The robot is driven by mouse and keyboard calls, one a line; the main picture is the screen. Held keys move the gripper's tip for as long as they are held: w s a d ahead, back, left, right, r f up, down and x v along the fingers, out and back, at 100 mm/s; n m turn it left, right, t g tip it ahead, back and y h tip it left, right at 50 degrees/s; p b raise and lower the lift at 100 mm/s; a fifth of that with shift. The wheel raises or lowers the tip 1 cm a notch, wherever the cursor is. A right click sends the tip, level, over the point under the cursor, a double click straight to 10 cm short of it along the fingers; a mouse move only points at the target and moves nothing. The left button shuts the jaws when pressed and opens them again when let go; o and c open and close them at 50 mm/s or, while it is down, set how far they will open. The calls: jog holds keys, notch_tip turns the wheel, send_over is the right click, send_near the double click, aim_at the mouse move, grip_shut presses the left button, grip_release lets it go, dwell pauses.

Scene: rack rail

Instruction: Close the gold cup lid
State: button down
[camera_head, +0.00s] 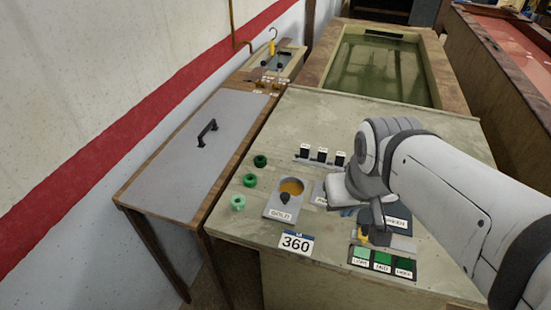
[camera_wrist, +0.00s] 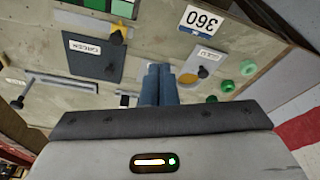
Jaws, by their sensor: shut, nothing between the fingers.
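The gold cup (camera_head: 295,184) sits in a grey plate labelled GOLD on the worktop. Gold shows inside its round opening, and a dark knob (camera_head: 285,198) is at its near edge. I cannot make out a lid covering the opening. My gripper (camera_head: 379,222) is to the right of the gold cup, beside the GREEN plate (camera_head: 398,214). In the wrist view my gripper (camera_wrist: 159,72) is shut and empty, its two blue-grey fingers together.
Several green rings (camera_head: 249,180) lie left of the cup. Black switches (camera_head: 321,154) stand behind it. A 360 sign (camera_head: 296,243) and labelled green blocks (camera_head: 382,261) are near the front edge. A grey-topped table with a handle (camera_head: 207,132) stands left; a green-water tank (camera_head: 380,66) is behind.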

jog(key=w+a+f+n+h+b, duration=0.15)
jog(key=a+n, duration=0.35)
jog(key=n, duration=0.5)
jog(key=w+a+f+n+b, duration=0.1)
jog(key=w+a+n+b, duration=0.3)
jog(key=n, duration=0.6)
jog(key=w+a+f+n+b, duration=0.1)
jog(key=w+a+n, duration=0.1)
jog(key=a+n, duration=0.65)
jog(key=n+b, duration=0.1)
send_near(282, 207)
jog(key=s+f, duration=0.1)
jog(key=s+a+f, duration=0.1)
jog(key=f, duration=0.1)
jog(key=shift+s+a+f, duration=0.15)
jog(key=shift+s+a, duration=0.05)
jog(key=w, duration=0.1)
jog(key=w+d, duration=0.1)
jog(key=shift+w+d+f+p, duration=0.25)
jog(key=shift+w+f+p, duration=0.05)
jog(key=shift+w, duration=0.1)
jog(key=shift+w+d+f, duration=0.1)
jog(key=shift+w+d, duration=0.1)
jog(key=shift+w, duration=0.2)
